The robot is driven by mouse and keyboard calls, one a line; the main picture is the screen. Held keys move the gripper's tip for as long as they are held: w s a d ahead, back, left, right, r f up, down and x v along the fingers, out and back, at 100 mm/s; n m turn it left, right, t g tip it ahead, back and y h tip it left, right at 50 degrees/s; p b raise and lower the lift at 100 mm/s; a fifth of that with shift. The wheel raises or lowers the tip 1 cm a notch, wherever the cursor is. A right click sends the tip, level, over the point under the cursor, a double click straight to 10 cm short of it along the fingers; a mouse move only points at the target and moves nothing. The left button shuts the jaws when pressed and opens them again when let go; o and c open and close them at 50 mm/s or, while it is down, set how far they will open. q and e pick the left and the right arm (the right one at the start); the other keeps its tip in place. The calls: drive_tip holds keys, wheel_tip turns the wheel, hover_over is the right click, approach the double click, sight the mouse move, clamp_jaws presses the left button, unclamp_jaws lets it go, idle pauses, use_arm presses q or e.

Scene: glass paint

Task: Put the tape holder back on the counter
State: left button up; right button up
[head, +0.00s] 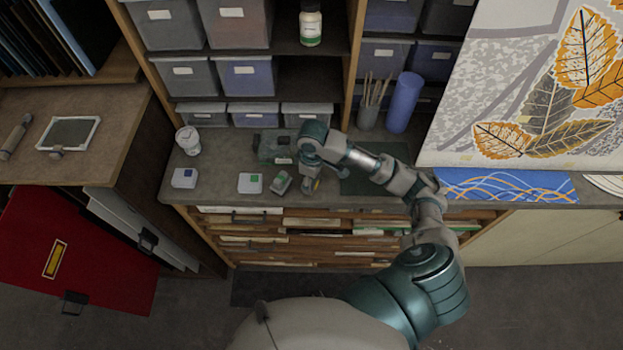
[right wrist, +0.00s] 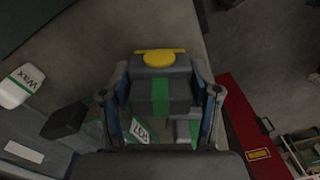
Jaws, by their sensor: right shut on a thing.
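My right gripper (head: 311,181) reaches over the counter (head: 220,160) near its front edge. In the right wrist view the gripper (right wrist: 160,93) is shut on the tape holder, a dark grey block (right wrist: 178,95) with a green stripe and a yellow part at its far end. In the head view the gripper hides most of the tape holder; a bit of yellow (head: 317,185) shows beside the fingers. I cannot tell whether it touches the counter. My left gripper is not in view.
A grey block with a green-and-white label (head: 281,183) stands just left of the gripper. A dark mat (head: 370,178) lies to the right.

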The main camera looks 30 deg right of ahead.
drive_tip(key=o, duration=1.3)
drive_tip(key=shift+d, duration=0.35)
drive_tip(key=shift+d+f, duration=0.1)
drive_tip(key=shift+d, duration=0.1)
drive_tip(key=shift+a+r, duration=0.3)
drive_tip(key=shift+r, duration=0.1)
wheel_tip(320, 180, up, 10)
drive_tip(key=shift+r+p, duration=0.1)
drive_tip(key=shift+p, duration=0.85)
drive_tip(key=shift+d+r, duration=0.3)
drive_tip(key=shift+r, duration=0.25)
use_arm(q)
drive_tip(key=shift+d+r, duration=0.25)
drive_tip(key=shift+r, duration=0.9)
use_arm(e)
drive_tip(key=shift+a, duration=0.1)
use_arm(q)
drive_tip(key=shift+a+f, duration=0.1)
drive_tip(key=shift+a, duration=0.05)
use_arm(e)
drive_tip(key=shift+a, duration=0.25)
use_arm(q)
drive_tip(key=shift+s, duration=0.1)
